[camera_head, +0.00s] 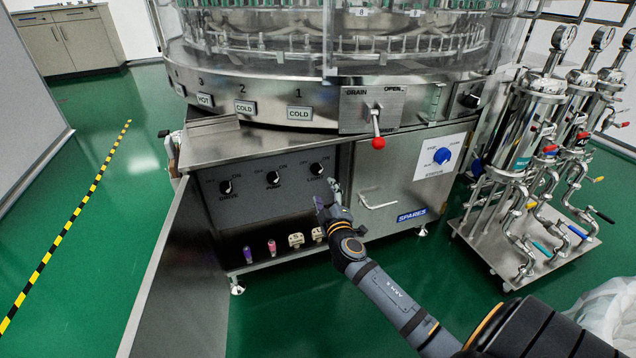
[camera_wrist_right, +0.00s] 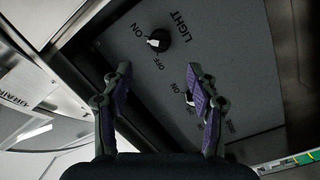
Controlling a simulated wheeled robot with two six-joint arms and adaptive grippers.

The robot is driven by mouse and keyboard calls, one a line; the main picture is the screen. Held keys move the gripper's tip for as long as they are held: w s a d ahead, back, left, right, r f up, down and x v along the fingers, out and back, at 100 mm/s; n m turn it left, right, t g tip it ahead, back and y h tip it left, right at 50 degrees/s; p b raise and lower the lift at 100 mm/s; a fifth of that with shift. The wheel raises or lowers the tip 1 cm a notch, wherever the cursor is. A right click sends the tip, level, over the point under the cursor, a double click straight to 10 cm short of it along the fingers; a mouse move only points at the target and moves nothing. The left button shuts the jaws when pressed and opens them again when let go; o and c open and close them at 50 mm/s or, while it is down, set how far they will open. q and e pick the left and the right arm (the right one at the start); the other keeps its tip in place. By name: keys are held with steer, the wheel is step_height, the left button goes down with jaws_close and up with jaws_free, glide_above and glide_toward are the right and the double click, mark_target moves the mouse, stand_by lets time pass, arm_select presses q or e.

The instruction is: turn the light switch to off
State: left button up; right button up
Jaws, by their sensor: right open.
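The light switch is a black rotary knob with a white mark, at the right end of a grey switch panel (camera_head: 272,200). The light knob (camera_head: 316,168) also shows in the right wrist view (camera_wrist_right: 158,40), under the word LIGHT, with ON and OFF printed beside it. Its white mark sits on the knob's left side there, toward the ON side. My right gripper (camera_head: 328,197) is open and empty in front of the panel, just below and right of the knob. In the wrist view its fingers (camera_wrist_right: 162,92) are spread and apart from the knob. My left gripper is not in view.
Two similar knobs (camera_head: 273,178) (camera_head: 225,187) sit left on the panel. An open cabinet door (camera_head: 185,280) stands at left. A steel ledge (camera_head: 240,145) overhangs the panel. A red-tipped drain lever (camera_head: 377,142) is above right, and a handle (camera_head: 378,205) is on the adjacent door.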

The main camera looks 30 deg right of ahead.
mark_target(318, 173)
steer(key=b+x, duration=0.2)
steer(key=x, duration=0.7)
steer(key=shift+f, duration=0.1)
steer(key=shift+w+d, duration=0.25)
steer(key=shift+w, duration=0.35)
steer(key=c, duration=1.1)
